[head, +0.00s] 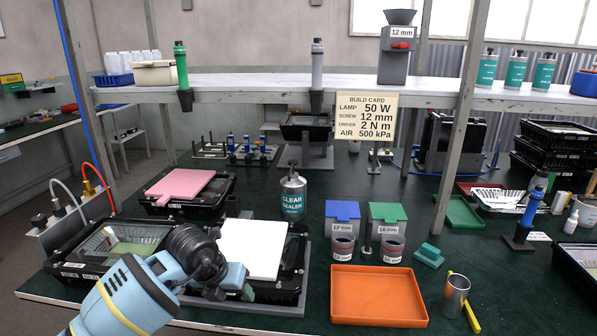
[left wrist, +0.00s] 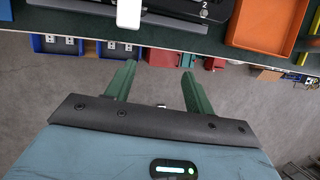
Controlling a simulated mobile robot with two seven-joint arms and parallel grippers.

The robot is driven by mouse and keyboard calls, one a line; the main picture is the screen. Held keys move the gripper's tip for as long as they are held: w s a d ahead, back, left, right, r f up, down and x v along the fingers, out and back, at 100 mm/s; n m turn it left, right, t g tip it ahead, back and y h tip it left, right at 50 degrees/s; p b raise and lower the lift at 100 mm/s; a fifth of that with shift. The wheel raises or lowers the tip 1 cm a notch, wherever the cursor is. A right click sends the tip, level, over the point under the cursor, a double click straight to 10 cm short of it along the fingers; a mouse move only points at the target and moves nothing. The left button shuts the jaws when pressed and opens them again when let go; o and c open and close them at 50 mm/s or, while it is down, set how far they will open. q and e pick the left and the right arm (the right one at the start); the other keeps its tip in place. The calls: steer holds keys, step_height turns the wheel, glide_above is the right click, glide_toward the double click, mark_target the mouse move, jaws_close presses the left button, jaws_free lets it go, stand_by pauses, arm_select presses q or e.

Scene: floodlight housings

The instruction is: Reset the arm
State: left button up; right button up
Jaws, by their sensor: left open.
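My left arm comes in from the lower left of the head view, over the front edge of the bench. Its left gripper (head: 236,280) is partly hidden there behind the wrist, in front of a black floodlight housing with a white panel (head: 252,249) on it. In the left wrist view the two green fingers of the gripper (left wrist: 158,68) stand apart with nothing between them. They point toward the bench's front edge, with grey floor behind them. My right gripper is in neither view.
An orange tray (head: 380,296) lies right of the housing, with a metal cup (head: 455,295) beside it. A sealer bottle (head: 292,194), a pink panel (head: 180,186) and screw bins (head: 342,211) stand farther back. Blue bins (left wrist: 57,45) sit below the bench edge.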

arm_select(q)
steer(key=s+d+f+n+t+h, duration=0.2)
steer(key=s+d+n+h, duration=0.5)
steer(key=s+d+h, duration=0.85)
steer(key=s+a+f+n+t+y+p, duration=0.1)
steer(key=s+a+f+n+t+y, duration=0.4)
steer(key=n, duration=0.5)
steer(key=s+a+f+n+t+y, duration=0.2)
steer(key=a+f+n+t+y, duration=0.35)
steer(key=n, duration=0.55)
steer(key=s+a+f+n+g+y, duration=0.2)
steer(key=s+a+f+n+g, duration=0.1)
steer(key=s+f, duration=0.3)
steer(key=s+a+f+n+g+y, duration=0.3)
steer(key=s+a+f+n+g, duration=0.1)
steer(key=s, duration=0.7)
steer(key=shift+s+a+f+g, duration=0.2)
steer(key=shift+f+g, duration=0.15)
steer(key=shift+f, duration=0.5)
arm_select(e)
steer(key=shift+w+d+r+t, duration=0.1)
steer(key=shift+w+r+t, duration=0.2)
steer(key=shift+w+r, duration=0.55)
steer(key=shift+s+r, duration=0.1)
